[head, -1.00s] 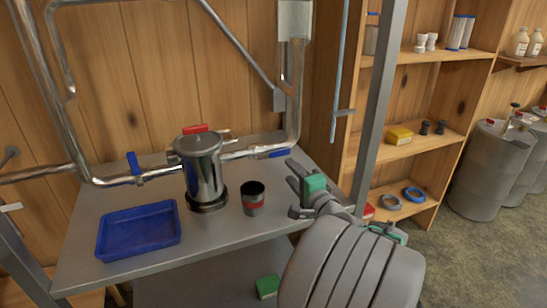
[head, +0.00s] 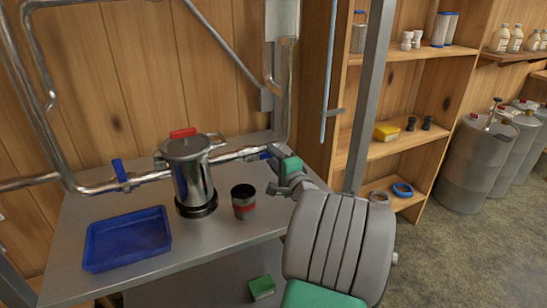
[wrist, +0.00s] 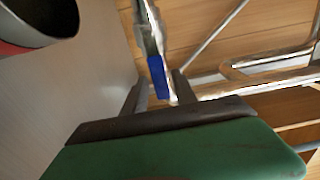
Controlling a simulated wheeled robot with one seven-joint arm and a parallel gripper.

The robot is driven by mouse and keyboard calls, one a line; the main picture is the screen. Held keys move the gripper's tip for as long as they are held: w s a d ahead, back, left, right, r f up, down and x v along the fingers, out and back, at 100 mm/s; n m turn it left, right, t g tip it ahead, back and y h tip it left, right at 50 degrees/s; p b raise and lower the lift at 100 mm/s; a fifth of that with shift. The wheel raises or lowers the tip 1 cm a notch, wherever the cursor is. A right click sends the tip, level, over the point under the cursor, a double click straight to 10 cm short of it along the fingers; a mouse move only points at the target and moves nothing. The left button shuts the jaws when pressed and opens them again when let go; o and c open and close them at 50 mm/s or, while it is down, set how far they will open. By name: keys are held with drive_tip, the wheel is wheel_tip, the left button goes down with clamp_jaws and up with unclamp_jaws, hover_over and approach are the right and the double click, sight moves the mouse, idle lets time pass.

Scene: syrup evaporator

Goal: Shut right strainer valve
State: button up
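The metal strainer (head: 190,172) with a red-topped lid stands on the steel table. The right strainer valve's blue handle (head: 262,154) lies along the pipe right of the strainer, partly hidden by my gripper (head: 276,158). In the wrist view the blue handle (wrist: 157,76) shows beyond and between the two dark fingers of my gripper (wrist: 159,88). The fingers are apart, with a gap on each side of the handle; I see no contact. The left valve's blue handle (head: 120,173) stands across the pipe left of the strainer.
A dark cup with a red band (head: 243,203) stands close to my gripper and also shows in the wrist view (wrist: 40,22). A blue tray (head: 128,240) lies at the table's left. A grey post (head: 365,100) and wooden shelves (head: 420,140) rise to the right.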

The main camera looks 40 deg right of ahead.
clamp_jaws()
idle(1.1)
